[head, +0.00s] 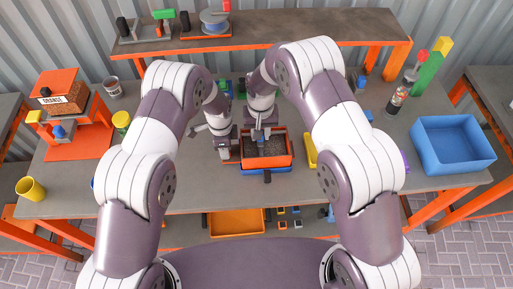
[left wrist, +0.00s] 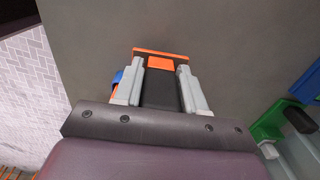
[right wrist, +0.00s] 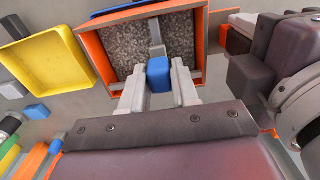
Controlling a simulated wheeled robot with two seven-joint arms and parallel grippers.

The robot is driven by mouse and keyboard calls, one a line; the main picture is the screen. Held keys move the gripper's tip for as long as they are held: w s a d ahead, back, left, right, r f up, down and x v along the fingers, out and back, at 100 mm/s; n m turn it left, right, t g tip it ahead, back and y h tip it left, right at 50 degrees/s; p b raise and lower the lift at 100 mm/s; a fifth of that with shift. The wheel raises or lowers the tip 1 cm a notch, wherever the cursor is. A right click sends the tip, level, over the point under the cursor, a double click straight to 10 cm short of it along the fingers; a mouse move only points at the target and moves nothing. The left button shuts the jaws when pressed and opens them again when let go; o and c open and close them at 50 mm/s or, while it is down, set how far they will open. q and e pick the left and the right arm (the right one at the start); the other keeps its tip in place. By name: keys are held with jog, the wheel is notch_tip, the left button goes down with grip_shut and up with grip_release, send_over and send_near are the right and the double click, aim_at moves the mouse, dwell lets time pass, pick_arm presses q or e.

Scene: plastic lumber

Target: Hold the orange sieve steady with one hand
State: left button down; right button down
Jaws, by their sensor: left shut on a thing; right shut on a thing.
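The orange sieve (head: 291,150) stands at the middle of the table, with dark grey granules inside. Its orange rim also shows in the right wrist view (right wrist: 97,52). My left gripper (head: 222,148) is at the sieve's left side. In the left wrist view, its fingers (left wrist: 161,85) are shut on a dark handle with an orange end, which seems to be the sieve's handle. My right gripper (right wrist: 159,80) is shut on the blue grip (right wrist: 158,73) of a tool whose grey stem (right wrist: 156,35) reaches over the granules. The tool's tip cannot be made out.
A blue tray (head: 275,170) shows under the sieve. A yellow tray (right wrist: 45,50) is close to its right in the head view. A large blue bin (head: 452,145) stands at the right, and a yellow cup (head: 30,189) at the left. The table's front left is mostly clear.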

jog(key=d, duration=0.6)
jog(key=shift+d, duration=0.2)
dwell(0.5)
jog(key=shift+a, duration=3.2)
jog(key=shift+d, duration=0.1)
jog(key=d, duration=0.6)
